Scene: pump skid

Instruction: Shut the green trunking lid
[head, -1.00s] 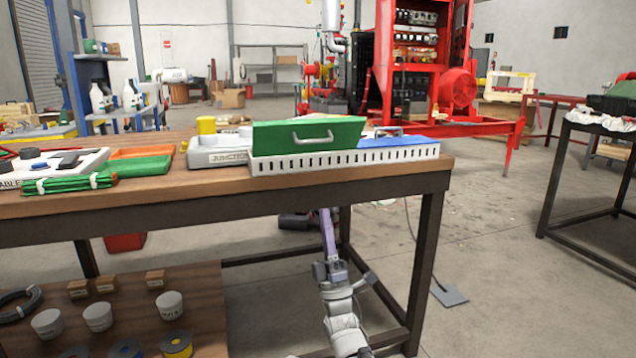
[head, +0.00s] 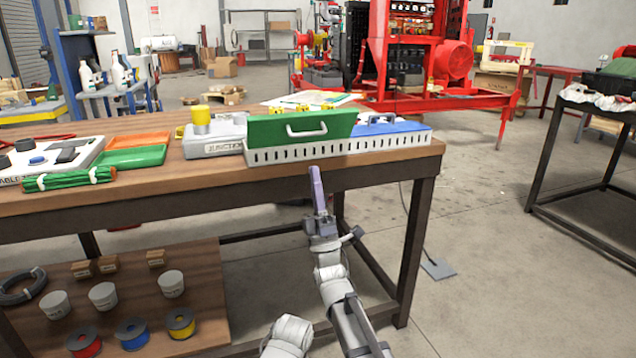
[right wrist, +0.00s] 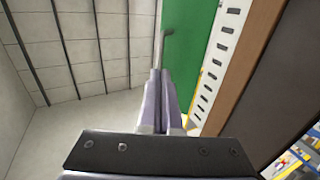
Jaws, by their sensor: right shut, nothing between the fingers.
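The green trunking lid (head: 265,131) stands raised, with a light grey handle (head: 307,131) on its front face. It rises from the left part of the white slotted trunking (head: 300,154) on the workbench. The blue lid (head: 400,129) lies low over the right part. My right gripper (head: 315,172) is shut and empty, pointing up just in front of the bench edge, below the green lid's handle. In the right wrist view, the shut fingers (right wrist: 160,78) point toward the green lid (right wrist: 204,45) and the slotted trunking side (right wrist: 216,70). My left gripper is out of view.
A grey junction tray (head: 207,148) with a yellow cylinder sits left of the trunking. Orange and green trays (head: 135,157) and a green bundle lie farther left. The bench's front edge (head: 215,196) is close to my right gripper. Cups and spools stand on the lower shelf (head: 205,265).

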